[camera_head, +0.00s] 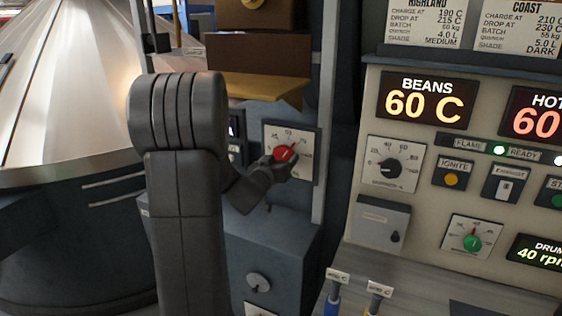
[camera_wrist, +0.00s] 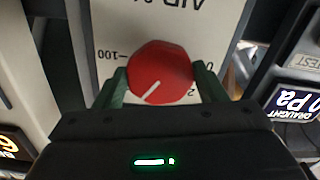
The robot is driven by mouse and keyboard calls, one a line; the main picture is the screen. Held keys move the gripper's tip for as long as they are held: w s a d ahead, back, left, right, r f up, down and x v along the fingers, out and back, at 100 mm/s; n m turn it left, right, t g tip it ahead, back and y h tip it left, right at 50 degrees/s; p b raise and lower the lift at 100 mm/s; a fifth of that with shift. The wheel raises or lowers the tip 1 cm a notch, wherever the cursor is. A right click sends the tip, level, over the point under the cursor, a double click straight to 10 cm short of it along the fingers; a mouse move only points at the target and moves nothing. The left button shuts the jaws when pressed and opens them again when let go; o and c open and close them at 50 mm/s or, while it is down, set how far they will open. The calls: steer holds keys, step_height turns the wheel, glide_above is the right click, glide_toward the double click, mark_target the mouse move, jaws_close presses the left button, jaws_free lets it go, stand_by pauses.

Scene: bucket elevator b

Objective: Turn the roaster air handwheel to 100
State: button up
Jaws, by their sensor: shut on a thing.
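The air handwheel is a red knob (camera_head: 283,153) on a pale dial plate (camera_head: 305,137), mounted on a post left of the control panel. In the wrist view the red knob (camera_wrist: 160,66) fills the gap between the fingers of my gripper (camera_wrist: 160,82), which is shut on it. The plate (camera_wrist: 175,15) appears upside down there, with "AIR", "100" on the left and "0" on the right. The knob's white pointer line slants to the lower left in the wrist view and to the upper right in the head view. My gripper (camera_head: 282,160) reaches the knob from the front. Its fingers partly hide the dial's lower part.
The control panel (camera_head: 421,106) with a black knob (camera_head: 390,168), a green knob (camera_head: 472,241) and displays stands at the right. A brown chute (camera_head: 256,88) hangs just above the dial. A grey cabinet (camera_head: 270,262) is below. A draught display (camera_wrist: 296,101) shows in the wrist view.

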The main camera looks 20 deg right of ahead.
steer(key=shift+f+m+b, duration=0.1)
steer(key=shift+m+b, duration=0.2)
steer(key=shift+b, duration=0.05)
steer(key=m+b, duration=0.8)
steer(key=m, duration=0.2)
steer(key=shift+w+a+m, duration=0.1)
steer(key=shift+m, duration=0.3)
steer(key=o, duration=1)
steer(key=shift+a, duration=0.1)
